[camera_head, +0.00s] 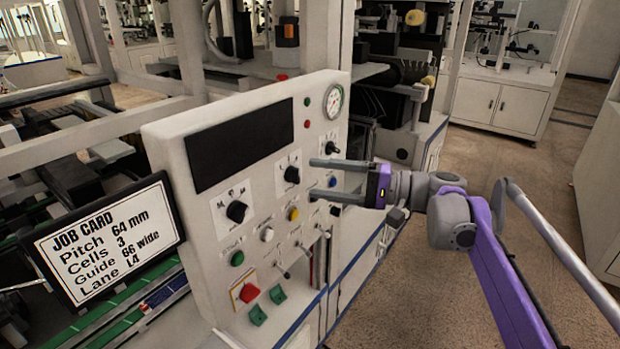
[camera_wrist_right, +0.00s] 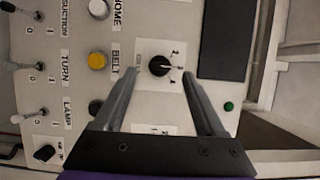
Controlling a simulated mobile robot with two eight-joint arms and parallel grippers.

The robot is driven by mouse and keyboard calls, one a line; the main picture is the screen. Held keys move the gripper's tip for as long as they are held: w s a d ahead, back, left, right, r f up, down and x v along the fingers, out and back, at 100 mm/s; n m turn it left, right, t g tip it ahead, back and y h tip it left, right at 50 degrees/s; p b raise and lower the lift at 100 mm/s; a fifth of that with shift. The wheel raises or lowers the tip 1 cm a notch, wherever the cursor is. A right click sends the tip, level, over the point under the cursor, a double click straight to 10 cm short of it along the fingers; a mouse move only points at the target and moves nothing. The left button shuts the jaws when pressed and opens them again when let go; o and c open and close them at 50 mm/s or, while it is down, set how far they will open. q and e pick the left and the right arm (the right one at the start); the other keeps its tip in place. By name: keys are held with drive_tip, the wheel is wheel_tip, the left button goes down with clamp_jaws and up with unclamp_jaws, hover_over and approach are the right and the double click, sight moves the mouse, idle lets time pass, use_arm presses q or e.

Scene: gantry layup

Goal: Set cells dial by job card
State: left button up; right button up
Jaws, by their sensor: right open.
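The job card (camera_head: 110,240) at the left of the head view reads Pitch 64 mm, Cells 3, Guide 66 wide, Lane L4. A black dial (camera_head: 292,174) sits on a white plate mid-panel, below the dark display; it appears to be the cells dial, but its label is too small to read surely. The dial also shows in the right wrist view (camera_wrist_right: 159,66), its light pointer mark toward the picture's right. My right gripper (camera_head: 313,178) is open, its fingers (camera_wrist_right: 161,72) pointing at the panel on either side of this dial, with no visible contact. My left gripper is out of view.
The white control panel (camera_head: 212,277) also carries a black dial (camera_head: 237,211) to the left, another dial (camera_head: 331,147) to the right, a yellow button (camera_head: 293,214), a red button (camera_head: 249,293) and several toggles. A pressure gauge (camera_head: 333,101) is top right. Open floor lies right.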

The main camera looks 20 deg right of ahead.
drive_tip(key=v, duration=0.7)
drive_tip(key=shift+s+d, duration=0.15)
drive_tip(key=shift+d, duration=0.15)
drive_tip(key=shift+a, duration=0.1)
drive_tip(key=s+a+f+g+h+p, duration=0.1)
drive_tip(key=s+a+f+g+h, duration=0.2)
drive_tip(key=a+f, duration=0.4)
drive_tip(key=s+a+f+g+h, duration=0.1)
drive_tip(key=s+a+f+h, duration=0.25)
drive_tip(key=s+f, duration=0.4)
drive_tip(key=s+d+f+n+h+p, duration=0.1)
drive_tip(key=s+f+n+h, duration=0.2)
drive_tip(key=f, duration=0.5)
drive_tip(key=s+d+f+n+h, duration=0.2)
drive_tip(key=s+f+n+h, duration=0.1)
drive_tip(key=s+f+h, duration=0.3)
wheel_tip(320, 180, down, 3)
drive_tip(key=s, duration=0.2)
drive_tip(key=shift+s+p, duration=0.25)
drive_tip(key=shift+p, duration=0.15)
